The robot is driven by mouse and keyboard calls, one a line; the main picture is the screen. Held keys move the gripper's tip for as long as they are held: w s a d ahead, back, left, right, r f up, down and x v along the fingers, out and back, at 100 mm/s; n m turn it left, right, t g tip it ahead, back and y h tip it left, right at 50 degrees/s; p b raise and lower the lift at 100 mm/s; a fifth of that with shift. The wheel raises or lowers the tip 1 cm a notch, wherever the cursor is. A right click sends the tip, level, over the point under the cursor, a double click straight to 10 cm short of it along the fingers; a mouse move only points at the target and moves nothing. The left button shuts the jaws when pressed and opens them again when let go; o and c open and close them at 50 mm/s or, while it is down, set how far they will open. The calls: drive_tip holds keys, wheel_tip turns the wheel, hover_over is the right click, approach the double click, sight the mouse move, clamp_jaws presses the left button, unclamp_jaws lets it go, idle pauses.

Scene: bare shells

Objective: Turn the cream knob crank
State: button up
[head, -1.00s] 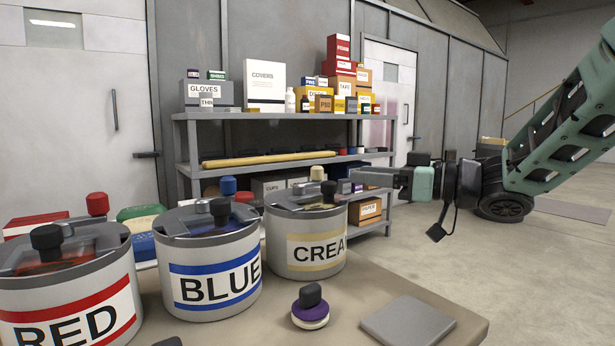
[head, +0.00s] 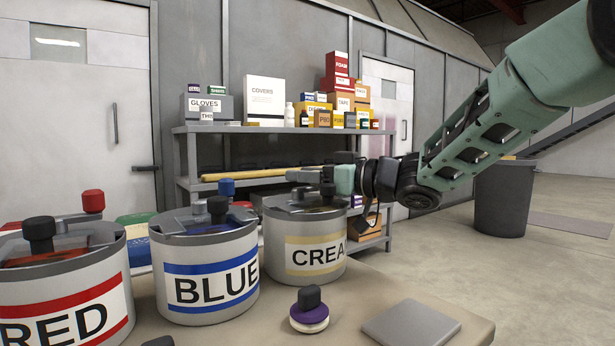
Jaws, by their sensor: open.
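The cream paint can (head: 272,249), a grey drum with a cream-banded label, stands on the table right of the blue can. A dark crank hub (head: 327,191) shows on its lid. The cream knob is not visible now; my gripper covers the place where it was. My gripper (head: 292,174) reaches in from the right, low over the lid, its fingers pointing left. It is open. I cannot tell whether the knob is between the fingers or whether they touch it.
The blue can (head: 205,309) with its blue knob (head: 227,187) and the red can (head: 60,270) with its red knob (head: 93,201) stand to the left. A purple-and-white round piece (head: 309,317) and a grey plate (head: 411,326) lie in front. A loaded shelf (head: 270,129) stands behind.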

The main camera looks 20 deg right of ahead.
clamp_jaws()
